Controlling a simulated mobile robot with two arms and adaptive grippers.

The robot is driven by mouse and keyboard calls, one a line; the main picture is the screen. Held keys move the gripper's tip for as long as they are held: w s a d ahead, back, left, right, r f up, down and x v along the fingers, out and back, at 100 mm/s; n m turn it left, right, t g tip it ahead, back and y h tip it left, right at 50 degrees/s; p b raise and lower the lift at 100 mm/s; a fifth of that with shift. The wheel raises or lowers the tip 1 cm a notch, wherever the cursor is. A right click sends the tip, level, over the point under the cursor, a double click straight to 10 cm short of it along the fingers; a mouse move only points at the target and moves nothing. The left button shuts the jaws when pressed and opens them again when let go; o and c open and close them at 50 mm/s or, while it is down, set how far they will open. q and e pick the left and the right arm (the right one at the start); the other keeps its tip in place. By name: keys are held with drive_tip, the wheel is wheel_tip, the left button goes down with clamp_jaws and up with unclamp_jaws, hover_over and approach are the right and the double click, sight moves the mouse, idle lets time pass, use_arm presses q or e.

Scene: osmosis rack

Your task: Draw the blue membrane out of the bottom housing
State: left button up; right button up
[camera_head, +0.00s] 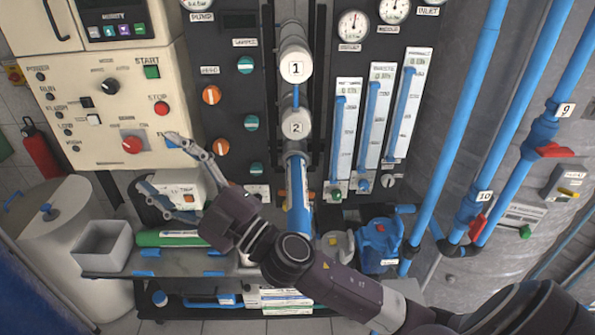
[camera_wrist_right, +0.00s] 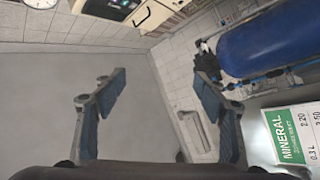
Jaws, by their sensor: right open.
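The blue membrane (camera_head: 298,200) is a long blue cylinder with a pale label. It sticks out toward me from the bottom housing (camera_head: 296,147), below the housings with caps marked 1 (camera_head: 296,68) and 2 (camera_head: 296,128). My right arm crosses in front of its lower end. My right gripper (camera_head: 158,163) is left of the membrane and clear of it, pointing left with its fingers spread. The right wrist view shows the same gripper (camera_wrist_right: 160,92) open, with nothing between the fingers and no blue membrane in sight. My left gripper is not in view.
A green cylinder (camera_head: 165,239) lies on the bench near my right gripper, beside an open grey bin (camera_head: 100,250) and a white drum (camera_head: 72,210). A blue pump (camera_head: 380,243) and blue vertical pipes (camera_head: 455,120) stand to the right. The control cabinet (camera_head: 110,90) is behind the gripper.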

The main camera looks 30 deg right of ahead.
drive_tip(key=s+a+n+g+y, duration=0.3)
drive_tip(key=a+n+g+y, duration=0.45)
drive_tip(key=n, duration=0.35)
drive_tip(key=n+g+h, duration=0.3)
drive_tip(key=g+h, duration=0.6)
drive_tip(key=h, duration=1.1)
approach(297, 189)
drive_tip(key=shift+w+f, duration=0.25)
drive_tip(key=shift+f, duration=0.3)
drive_tip(key=shift+d+f, duration=0.15)
drive_tip(key=shift+d, duration=0.05)
drive_tip(key=b+x, duration=0.3)
drive_tip(key=x, duration=0.3)
drive_tip(key=shift+f, duration=0.25)
drive_tip(key=shift+b+x, duration=2)
drive_tip(key=shift+x, duration=0.35)
drive_tip(key=shift+w, duration=0.1)
drive_tip(key=shift+c, duration=0.4)
